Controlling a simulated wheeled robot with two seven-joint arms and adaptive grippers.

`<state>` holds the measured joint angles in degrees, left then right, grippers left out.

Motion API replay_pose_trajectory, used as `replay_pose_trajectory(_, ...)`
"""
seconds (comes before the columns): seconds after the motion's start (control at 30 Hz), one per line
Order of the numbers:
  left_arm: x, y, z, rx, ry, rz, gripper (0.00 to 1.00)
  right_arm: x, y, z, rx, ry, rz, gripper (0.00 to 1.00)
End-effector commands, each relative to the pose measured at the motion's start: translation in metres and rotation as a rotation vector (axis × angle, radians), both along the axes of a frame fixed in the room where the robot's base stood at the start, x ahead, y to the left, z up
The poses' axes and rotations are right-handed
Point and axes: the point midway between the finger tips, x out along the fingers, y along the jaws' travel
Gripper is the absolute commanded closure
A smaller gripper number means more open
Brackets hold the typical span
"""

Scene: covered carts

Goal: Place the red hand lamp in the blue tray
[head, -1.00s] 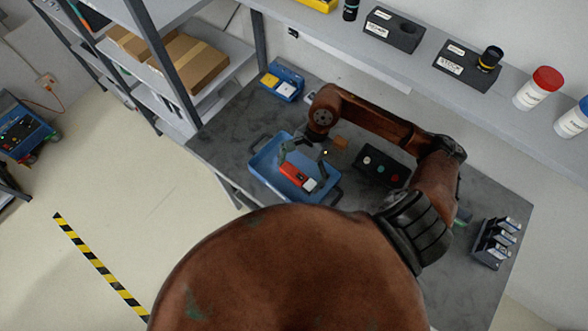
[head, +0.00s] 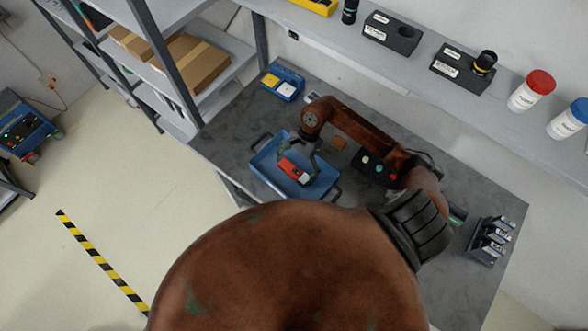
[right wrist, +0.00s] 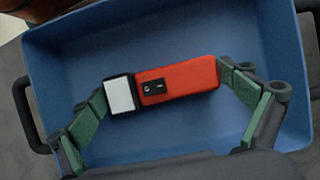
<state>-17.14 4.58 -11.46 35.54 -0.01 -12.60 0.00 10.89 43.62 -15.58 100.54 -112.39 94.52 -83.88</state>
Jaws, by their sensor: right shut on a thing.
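The red hand lamp (head: 291,167) has a red body, a black switch plate and a white lens end. It also shows in the right wrist view (right wrist: 190,80). It is within the outline of the blue tray (head: 262,163), over the tray's floor; I cannot tell if it touches the floor. The tray's wall and floor fill most of the right wrist view (right wrist: 70,45). My right gripper (right wrist: 165,86) is shut on the lamp lengthwise, one green finger at each end. It also shows in the head view (head: 296,160). My left gripper is not in view.
On the grey table are a blue box with yellow and white items (head: 283,82), a brown block (head: 339,143), a dark button box (head: 375,167) and a dark rack (head: 490,240). A shelf (head: 450,90) with jars and holders runs behind.

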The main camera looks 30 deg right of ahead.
Motion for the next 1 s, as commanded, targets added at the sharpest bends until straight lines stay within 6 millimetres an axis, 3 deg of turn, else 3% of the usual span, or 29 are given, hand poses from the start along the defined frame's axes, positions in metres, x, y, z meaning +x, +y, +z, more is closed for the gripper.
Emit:
replay_pose_trajectory(0.17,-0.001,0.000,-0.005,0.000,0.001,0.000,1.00,0.000,0.000,-0.003,-0.001,-0.001,0.001,0.33)
replay_pose_trajectory(0.2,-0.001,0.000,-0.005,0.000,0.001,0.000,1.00,0.000,0.000,-0.004,-0.001,0.000,0.000,0.04)
replay_pose_trajectory(0.27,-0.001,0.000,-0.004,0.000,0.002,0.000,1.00,0.000,0.000,-0.003,0.000,0.000,0.000,0.00)
replay_pose_trajectory(0.67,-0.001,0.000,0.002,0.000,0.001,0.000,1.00,0.000,0.000,0.003,0.001,0.001,-0.001,0.00)
replay_pose_trajectory(1.0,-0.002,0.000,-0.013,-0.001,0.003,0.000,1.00,0.008,-0.022,0.051,-0.004,-0.004,0.000,0.00)
